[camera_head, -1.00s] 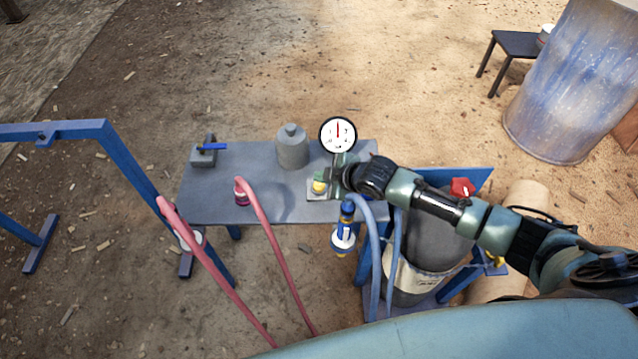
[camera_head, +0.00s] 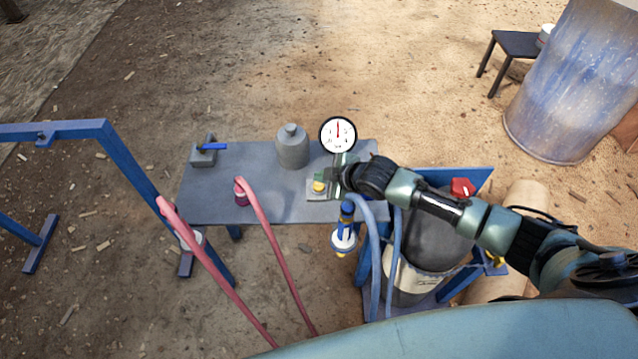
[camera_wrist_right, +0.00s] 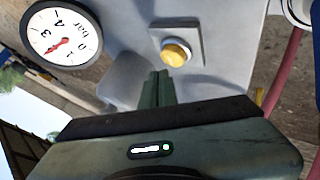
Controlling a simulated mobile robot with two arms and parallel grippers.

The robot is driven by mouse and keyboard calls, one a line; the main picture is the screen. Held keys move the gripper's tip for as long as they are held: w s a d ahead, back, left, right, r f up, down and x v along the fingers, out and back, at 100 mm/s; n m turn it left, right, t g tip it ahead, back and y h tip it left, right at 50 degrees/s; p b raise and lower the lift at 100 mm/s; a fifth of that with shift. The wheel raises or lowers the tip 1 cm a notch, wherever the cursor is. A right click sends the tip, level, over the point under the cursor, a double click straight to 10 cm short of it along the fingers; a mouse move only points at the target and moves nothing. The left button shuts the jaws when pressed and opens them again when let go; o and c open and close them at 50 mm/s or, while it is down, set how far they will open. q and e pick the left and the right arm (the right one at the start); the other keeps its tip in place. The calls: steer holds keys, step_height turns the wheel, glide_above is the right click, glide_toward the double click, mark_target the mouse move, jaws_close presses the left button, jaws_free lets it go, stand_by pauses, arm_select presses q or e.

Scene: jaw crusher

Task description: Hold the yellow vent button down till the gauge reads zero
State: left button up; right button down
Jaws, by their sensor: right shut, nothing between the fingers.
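The yellow vent button (camera_head: 319,187) sits on a pale square plate on the grey bench. It also shows in the right wrist view (camera_wrist_right: 176,53). The round white gauge (camera_head: 338,134) stands just behind it. In the wrist view its red needle (camera_wrist_right: 57,46) points to about 2 bar, well off zero; in the head view it points straight up. My right gripper (camera_wrist_right: 157,88) is shut and empty. Its fingertips are close beside the button, and a gap shows between them in the wrist view. Their height above the bench is hard to tell. My left gripper is not in view.
A grey canister (camera_head: 292,148) stands left of the gauge. A blue-handled valve (camera_head: 210,148) is at the bench's left end. A pink hose (camera_head: 272,240) and blue hoses (camera_head: 376,250) hang at the front.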

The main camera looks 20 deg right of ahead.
mark_target(322, 186)
steer(key=shift+f, duration=0.1)
steer(key=shift+f, duration=0.3)
steer(key=shift+f+b, duration=0.35)
steer(key=shift+f, duration=0.3)
stand_by(2.1)
steer(key=shift+r, duration=0.1)
stand_by(1.4)
steer(key=shift+r+p, duration=0.95)
steer(key=shift+p, duration=0.15)
step_height(322, 186, up, 5)
steer(key=p, duration=0.5)
steer(key=shift+r, duration=0.1)
